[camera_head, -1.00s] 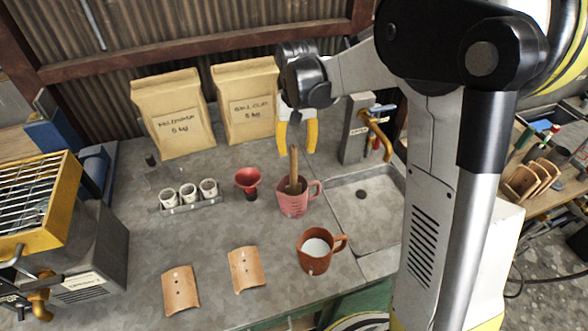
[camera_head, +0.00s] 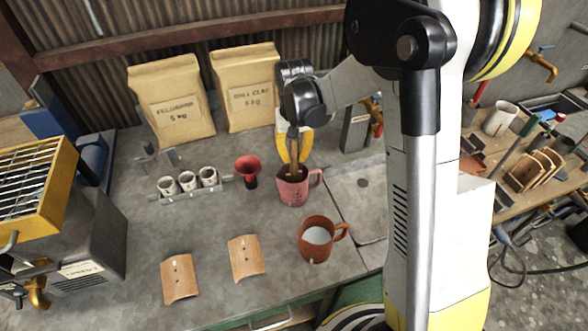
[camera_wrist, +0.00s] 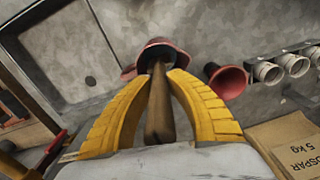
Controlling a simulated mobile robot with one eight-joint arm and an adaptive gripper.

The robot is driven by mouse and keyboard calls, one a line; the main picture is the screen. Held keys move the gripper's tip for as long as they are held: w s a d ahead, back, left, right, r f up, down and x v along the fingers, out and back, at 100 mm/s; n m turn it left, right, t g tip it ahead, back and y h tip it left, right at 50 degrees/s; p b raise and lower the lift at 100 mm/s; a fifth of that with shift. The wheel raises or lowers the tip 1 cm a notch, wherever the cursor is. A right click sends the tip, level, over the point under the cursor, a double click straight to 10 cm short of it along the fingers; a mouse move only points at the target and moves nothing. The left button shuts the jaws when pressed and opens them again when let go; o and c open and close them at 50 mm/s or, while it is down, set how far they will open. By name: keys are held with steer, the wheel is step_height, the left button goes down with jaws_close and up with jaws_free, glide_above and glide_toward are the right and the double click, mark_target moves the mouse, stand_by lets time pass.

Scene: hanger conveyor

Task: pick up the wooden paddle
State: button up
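The wooden paddle (camera_head: 296,170) stands upright in the pink mug (camera_head: 291,192) on the grey worktop. Its lower end is hidden inside the mug. My gripper (camera_head: 296,160) points down over the mug, with its yellow fingers on either side of the paddle. In the wrist view, the paddle (camera_wrist: 159,112) runs between the curved fingers (camera_wrist: 160,76), whose tips come together against its sides just above the mug's rim (camera_wrist: 163,46). The gripper looks shut on the paddle, which is still in the mug.
A brown mug with pale contents (camera_head: 315,238) stands in front of the pink mug. A red funnel (camera_head: 248,168) and a rack of white cups (camera_head: 190,193) are to the left. Two paper sacks (camera_head: 172,103) stand behind. Two curved clay tiles (camera_head: 180,279) lie in front. A sink (camera_head: 362,205) is right.

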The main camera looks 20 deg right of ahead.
jaws_close()
steer(key=shift+r, duration=0.1)
